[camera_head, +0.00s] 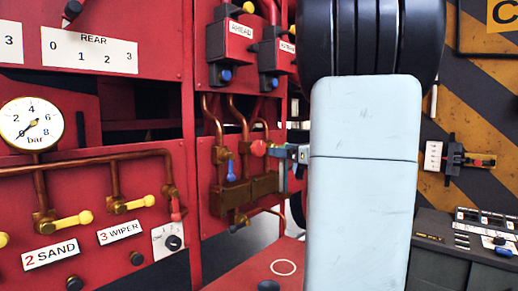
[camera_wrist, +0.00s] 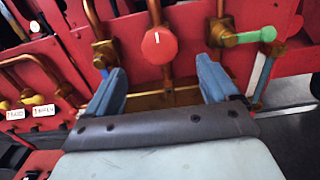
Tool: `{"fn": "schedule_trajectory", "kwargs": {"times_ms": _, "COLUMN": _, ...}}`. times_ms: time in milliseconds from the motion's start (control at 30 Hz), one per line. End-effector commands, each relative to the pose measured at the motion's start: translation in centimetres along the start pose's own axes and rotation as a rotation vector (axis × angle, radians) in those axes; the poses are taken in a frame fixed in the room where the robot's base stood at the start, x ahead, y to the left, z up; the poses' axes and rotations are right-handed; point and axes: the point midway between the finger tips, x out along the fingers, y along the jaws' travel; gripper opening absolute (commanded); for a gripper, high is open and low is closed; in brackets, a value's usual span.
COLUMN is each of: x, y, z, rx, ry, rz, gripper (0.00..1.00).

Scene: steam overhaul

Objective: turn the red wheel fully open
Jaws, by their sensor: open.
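The red wheel (camera_wrist: 159,45) is a small round knob with a short white mark near its top. It sits on a copper pipe in front of the red panel. In the head view the red wheel (camera_head: 259,148) is left of my arm, above a brass block. My gripper (camera_wrist: 160,84) is open, its two blue fingers apart with nothing between them. In the wrist view the wheel lies just beyond the fingertips, centred between them. In the head view my gripper (camera_head: 285,165) is partly hidden by my arm, just right of the wheel. I cannot tell whether they touch.
A blue handle (camera_head: 231,171) is left of the wheel on the same pipework. A green handle (camera_wrist: 250,37) is right of the wheel in the wrist view. Yellow-handled valves (camera_head: 72,220) and a pressure gauge (camera_head: 31,124) are on the left panel. A control box (camera_head: 465,245) stands at the right.

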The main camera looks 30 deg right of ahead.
Motion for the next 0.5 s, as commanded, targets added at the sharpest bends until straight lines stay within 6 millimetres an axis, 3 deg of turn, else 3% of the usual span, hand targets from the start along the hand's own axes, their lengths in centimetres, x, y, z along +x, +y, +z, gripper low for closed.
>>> {"fn": "schedule_trajectory", "kwargs": {"times_ms": 500, "x": 8.9, "y": 0.1, "z": 0.0, "rx": -0.001, "ry": 0.001, "rz": 0.004, "gripper": 0.87}}
